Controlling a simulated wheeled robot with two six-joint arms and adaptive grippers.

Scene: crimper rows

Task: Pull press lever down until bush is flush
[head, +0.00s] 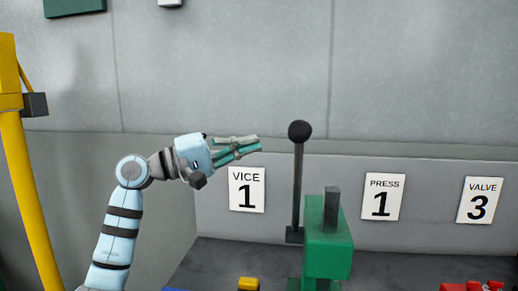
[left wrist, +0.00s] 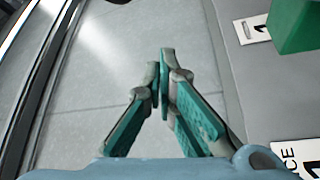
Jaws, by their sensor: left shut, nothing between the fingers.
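The press (head: 328,250) is a green block with a dark grey upright bar (head: 331,208) at its top, cut off by the lower edge of the head view. Its lever (head: 298,185) stands upright on the left side, a dark rod with a black ball knob (head: 299,131). My left gripper (head: 257,143) is shut and empty, left of the knob, its fingers pointing toward it but apart from it. In the left wrist view the closed fingertips (left wrist: 164,65) show, with a green block (left wrist: 297,25) at upper right. I cannot see the bush. My right gripper is out of view.
Wall signs read VICE 1 (head: 247,190), PRESS 1 (head: 382,197) and VALVE 3 (head: 480,200). A yellow post (head: 27,180) stands at far left. Small yellow (head: 248,284) and red (head: 485,287) parts show at the bottom. The space above the lever is clear.

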